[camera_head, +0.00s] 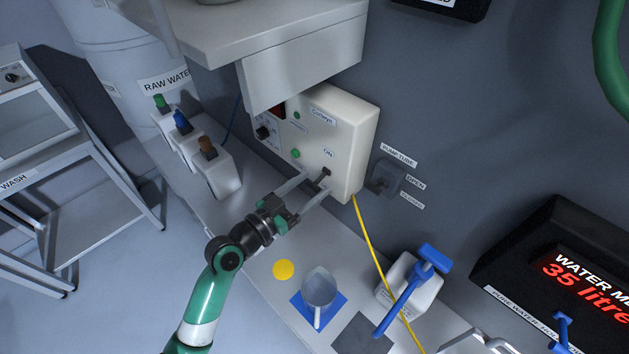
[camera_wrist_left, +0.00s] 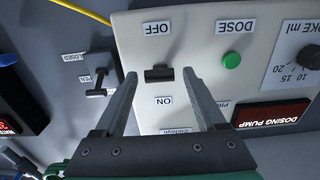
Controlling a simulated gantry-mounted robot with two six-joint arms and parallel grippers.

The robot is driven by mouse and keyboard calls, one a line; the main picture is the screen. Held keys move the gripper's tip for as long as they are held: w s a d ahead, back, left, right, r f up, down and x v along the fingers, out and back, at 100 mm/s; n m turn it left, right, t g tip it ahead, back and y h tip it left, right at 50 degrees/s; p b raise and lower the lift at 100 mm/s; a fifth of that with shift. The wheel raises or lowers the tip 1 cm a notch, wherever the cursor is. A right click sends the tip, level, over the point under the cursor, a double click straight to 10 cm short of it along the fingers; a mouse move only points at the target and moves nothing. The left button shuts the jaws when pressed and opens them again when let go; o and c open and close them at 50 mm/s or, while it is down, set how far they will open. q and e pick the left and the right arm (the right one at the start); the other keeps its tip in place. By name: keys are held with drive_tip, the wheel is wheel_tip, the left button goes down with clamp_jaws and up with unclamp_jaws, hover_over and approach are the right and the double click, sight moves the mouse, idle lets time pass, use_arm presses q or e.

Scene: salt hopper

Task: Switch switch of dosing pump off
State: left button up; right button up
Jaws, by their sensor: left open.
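The dosing pump (camera_head: 349,133) is a pale box on the wall side of the counter. It also fills much of the left wrist view (camera_wrist_left: 200,98), upside down. Its black switch (camera_wrist_left: 160,74) sits between the OFF label (camera_wrist_left: 158,28) and the ON label (camera_wrist_left: 165,101); the lever seems tipped to the ON side, though this is hard to tell. My left gripper (camera_head: 318,180) is open in front of the switch. In the left wrist view its fingers stand on either side of the switch, apart from it. My right gripper is not in view.
A green DOSE button (camera_wrist_left: 231,61) and a stroke knob (camera_wrist_left: 308,57) are on the same panel. A pump tube valve (camera_head: 387,178) is on the wall beside the pump. A yellow tube (camera_head: 369,235) runs down to a white canister (camera_head: 412,280).

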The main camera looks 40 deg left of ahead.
use_arm(q)
drive_tip(key=shift+w, duration=0.85)
clamp_jaws()
drive_tip(key=f+t+b, duration=0.1)
drive_tip(key=b, duration=0.6)
drive_tip(key=shift+f+t+b, duration=0.25)
drive_tip(key=shift+t+b, duration=0.05)
drive_tip(key=shift+w+r, duration=0.1)
drive_tip(key=shift+r, duration=0.3)
unclamp_jaws()
